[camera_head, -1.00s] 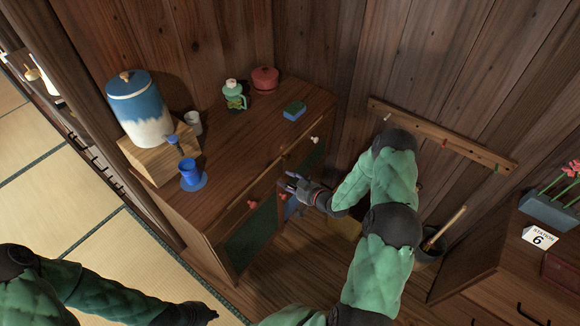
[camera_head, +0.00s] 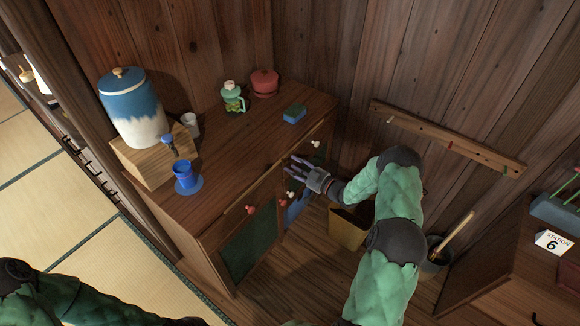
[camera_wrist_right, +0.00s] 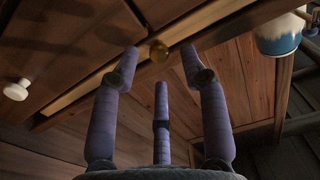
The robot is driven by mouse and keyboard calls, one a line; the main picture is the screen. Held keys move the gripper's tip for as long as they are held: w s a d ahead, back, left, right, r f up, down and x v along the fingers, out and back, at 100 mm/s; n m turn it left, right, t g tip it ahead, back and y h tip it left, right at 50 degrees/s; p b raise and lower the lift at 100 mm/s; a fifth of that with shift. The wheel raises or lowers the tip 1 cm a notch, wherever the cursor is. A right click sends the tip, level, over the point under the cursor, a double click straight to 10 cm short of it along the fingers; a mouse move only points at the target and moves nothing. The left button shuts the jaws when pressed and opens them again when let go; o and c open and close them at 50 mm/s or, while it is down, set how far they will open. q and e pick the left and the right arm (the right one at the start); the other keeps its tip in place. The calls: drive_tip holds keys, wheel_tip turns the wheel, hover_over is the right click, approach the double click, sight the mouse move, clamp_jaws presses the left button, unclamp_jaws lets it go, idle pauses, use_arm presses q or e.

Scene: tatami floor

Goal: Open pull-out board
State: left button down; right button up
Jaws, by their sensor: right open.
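The wooden cabinet (camera_head: 225,160) stands against the wall. In the right wrist view, a thin pale board edge (camera_wrist_right: 90,97) runs under the cabinet top, with a small brass knob (camera_wrist_right: 158,50) on it. My right gripper (camera_head: 292,165) is at the cabinet's front, just below the top's edge. Its purple fingers (camera_wrist_right: 160,62) are open and spread around the knob's position, with nothing held; whether they touch it I cannot tell. The board looks pushed in. My left arm (camera_head: 75,300) shows at the lower left; its gripper is out of the picture.
Red knob (camera_head: 250,209) and white knob (camera_head: 316,144) stick out from the cabinet front. A blue cup (camera_head: 184,174), a blue-white jar (camera_head: 135,110), a green pot (camera_head: 233,98), a red pot (camera_head: 264,82) and a sponge (camera_head: 294,114) stand on top. A bin (camera_head: 347,228) is near my right arm.

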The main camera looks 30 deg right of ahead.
drive_tip(key=shift+x, duration=1.2)
clamp_jaws()
drive_tip(key=p+v, duration=0.1)
drive_tip(key=v, duration=1.8)
drive_tip(key=shift+p, duration=0.35)
drive_tip(key=shift+d, duration=0.1)
unclamp_jaws()
drive_tip(key=shift+s, duration=0.15)
